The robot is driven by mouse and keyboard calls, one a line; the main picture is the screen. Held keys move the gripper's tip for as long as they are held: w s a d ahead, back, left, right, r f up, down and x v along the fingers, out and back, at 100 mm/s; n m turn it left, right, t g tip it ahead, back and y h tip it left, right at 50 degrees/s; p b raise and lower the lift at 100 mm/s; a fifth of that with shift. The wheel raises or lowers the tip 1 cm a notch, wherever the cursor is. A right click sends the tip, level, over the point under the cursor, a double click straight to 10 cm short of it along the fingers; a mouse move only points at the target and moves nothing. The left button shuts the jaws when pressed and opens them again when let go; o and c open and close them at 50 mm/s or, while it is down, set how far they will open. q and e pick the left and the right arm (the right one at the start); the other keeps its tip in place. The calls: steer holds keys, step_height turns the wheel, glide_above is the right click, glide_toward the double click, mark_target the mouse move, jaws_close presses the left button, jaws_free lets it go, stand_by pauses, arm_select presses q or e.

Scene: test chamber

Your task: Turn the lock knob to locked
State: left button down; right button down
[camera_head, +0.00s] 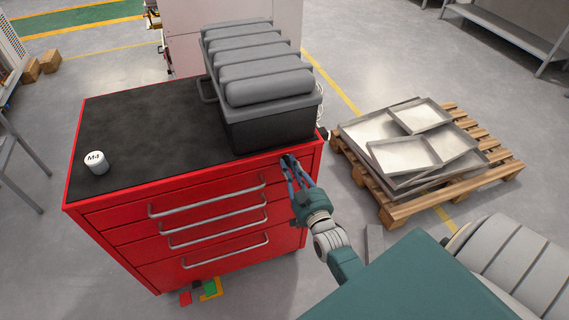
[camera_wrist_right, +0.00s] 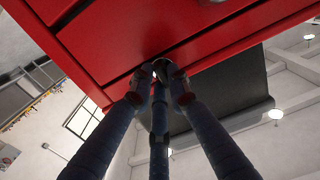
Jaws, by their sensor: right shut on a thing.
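The red tool cabinet (camera_head: 190,235) stands in the middle of the head view, with several drawers and long grey handles on its front. My right gripper (camera_head: 289,162) is at the upper right of that front, just under the top edge. Its fingers are shut on a small part there, taken to be the lock knob. In the right wrist view the fingertips (camera_wrist_right: 160,72) close together against the red front. The knob is almost wholly hidden between them, so its turn position cannot be told. My left gripper is out of view.
A dark crate (camera_head: 268,128) with several grey rounded pieces stands on the cabinet's black top, close above my right gripper. A white M4 container (camera_head: 96,162) stands at the left of the top. A wooden pallet (camera_head: 403,211) with grey trays lies on the floor to the right.

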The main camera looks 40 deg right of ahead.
steer(key=shift+w+r, duration=0.1)
steer(key=shift+r, duration=0.2)
steer(key=c, duration=1.8)
jaws_free()
steer(key=shift+c, duration=0.2)
steer(key=shift+o, duration=0.9)
steer(key=shift+f, duration=0.15)
steer(key=v, duration=1.2)
steer(key=shift+w, duration=0.1)
